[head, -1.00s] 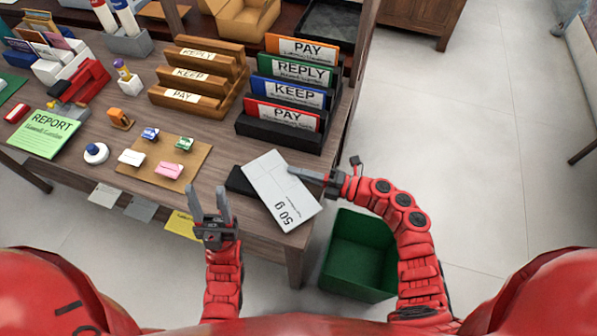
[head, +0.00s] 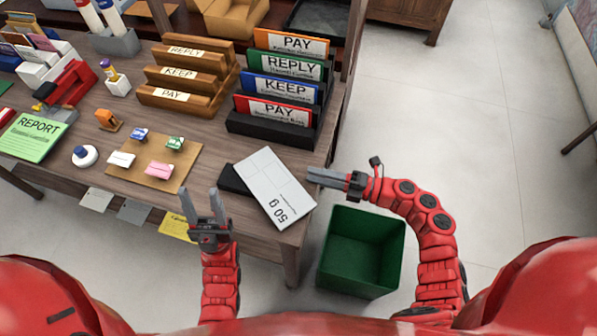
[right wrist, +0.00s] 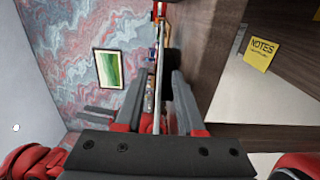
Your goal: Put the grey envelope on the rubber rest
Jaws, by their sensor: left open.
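The grey envelope (head: 270,187), a pale flat piece marked "50 g", lies askew at the desk's front right corner. It covers part of a black block, the rubber rest (head: 233,180), whose left end shows; the contact beneath is hidden. My right gripper (head: 309,178) is just right of the envelope, apart from it in the head view. In the right wrist view its fingers (right wrist: 160,88) are spread, with the envelope (right wrist: 158,75) edge-on as a thin pale strip between their lines. My left gripper (head: 203,205) is open and empty, in front of the desk edge.
A black sorter (head: 270,130) with coloured files and a wooden sorter (head: 180,80) stand behind. A cork board (head: 180,175) with small clips is left of the rest. A green bin (head: 360,250) stands on the floor at the right. Notes (head: 178,224) hang at the front edge.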

